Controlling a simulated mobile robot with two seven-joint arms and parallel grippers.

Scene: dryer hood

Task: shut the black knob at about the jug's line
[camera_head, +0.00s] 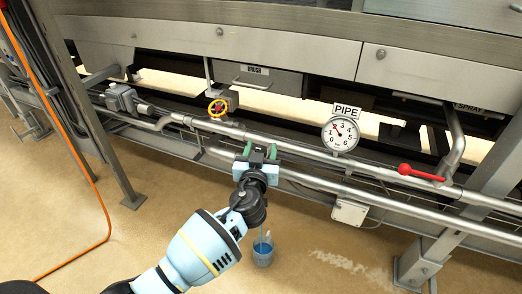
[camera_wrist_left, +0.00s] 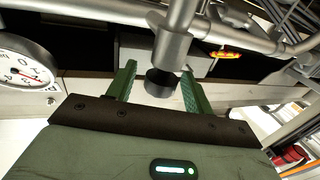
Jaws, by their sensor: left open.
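In the left wrist view a black knob (camera_wrist_left: 159,84) sits on the end of a short steel stub from the pipe. My left gripper (camera_wrist_left: 158,72) is open, with its green fingers on either side of the knob in the picture; I cannot tell whether they touch it. In the head view my left gripper (camera_head: 260,150) is at the lower pipe and hides the knob. The clear jug (camera_head: 262,252) with blue liquid stands on the floor below, roughly in line with the gripper. My right gripper is not in view.
A round gauge (camera_head: 340,134) under a PIPE sign and a red lever (camera_head: 420,173) are to the right. A grey box (camera_head: 349,211) hangs below the pipes. An orange hose (camera_head: 80,150) runs down the left.

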